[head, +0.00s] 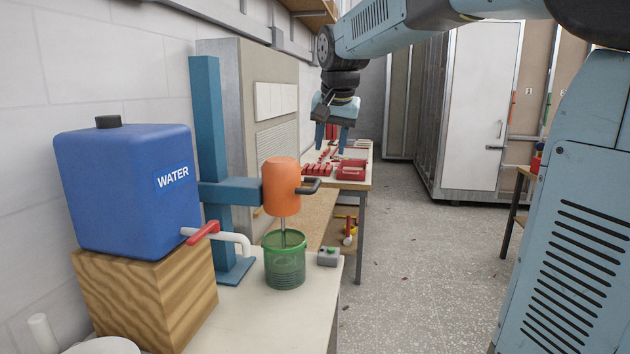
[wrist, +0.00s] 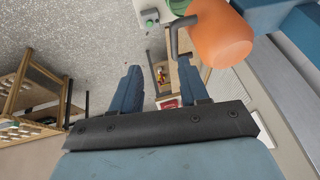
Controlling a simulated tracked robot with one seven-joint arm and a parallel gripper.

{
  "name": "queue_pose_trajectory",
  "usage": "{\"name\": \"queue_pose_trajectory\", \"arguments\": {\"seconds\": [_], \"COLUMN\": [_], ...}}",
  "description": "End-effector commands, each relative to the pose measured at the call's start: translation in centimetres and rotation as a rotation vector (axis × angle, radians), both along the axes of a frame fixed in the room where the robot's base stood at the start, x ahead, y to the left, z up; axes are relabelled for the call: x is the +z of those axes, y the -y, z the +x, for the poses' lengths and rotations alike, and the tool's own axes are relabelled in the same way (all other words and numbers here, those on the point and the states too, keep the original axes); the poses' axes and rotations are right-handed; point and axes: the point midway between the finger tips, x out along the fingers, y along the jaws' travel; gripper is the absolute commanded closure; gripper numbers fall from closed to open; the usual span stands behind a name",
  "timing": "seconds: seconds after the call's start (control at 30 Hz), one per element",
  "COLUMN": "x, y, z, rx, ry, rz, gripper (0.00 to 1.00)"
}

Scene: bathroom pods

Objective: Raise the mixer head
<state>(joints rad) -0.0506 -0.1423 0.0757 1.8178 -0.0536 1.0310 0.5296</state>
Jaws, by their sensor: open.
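The orange mixer head (head: 281,186) sits on a blue arm (head: 232,192) that joins a tall blue post (head: 208,135). Its dark loop handle (head: 309,186) sticks out to the right. A thin shaft runs from the head down into the green bucket (head: 285,268). My gripper (head: 334,118) is open and empty, above and beyond the handle in the head view. In the wrist view the orange head (wrist: 222,38) and the handle (wrist: 178,38) lie at the upper right, just past the right finger of my gripper (wrist: 158,66). The handle is not between the fingers.
A blue water tank (head: 125,185) with a red-levered tap stands on a wooden block (head: 150,305) at the left. A small button box (head: 328,256) sits beside the bucket. A farther table holds red items (head: 351,170). The floor (head: 430,260) to the right is mostly clear.

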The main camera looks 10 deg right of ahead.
Motion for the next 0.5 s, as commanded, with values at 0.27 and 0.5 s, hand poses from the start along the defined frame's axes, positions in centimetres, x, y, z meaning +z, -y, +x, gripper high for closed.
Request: {"name": "queue_pose_trajectory", "arguments": {"seconds": [0.27, 0.5], "x": [0.4, -1.3], "y": [-1.2, -1.3], "z": [4.1, 5.0], "rx": [-0.051, -0.052], "ry": [-0.009, -0.011], "rz": [0.029, 0.030], "gripper": [0.56, 0.56]}}
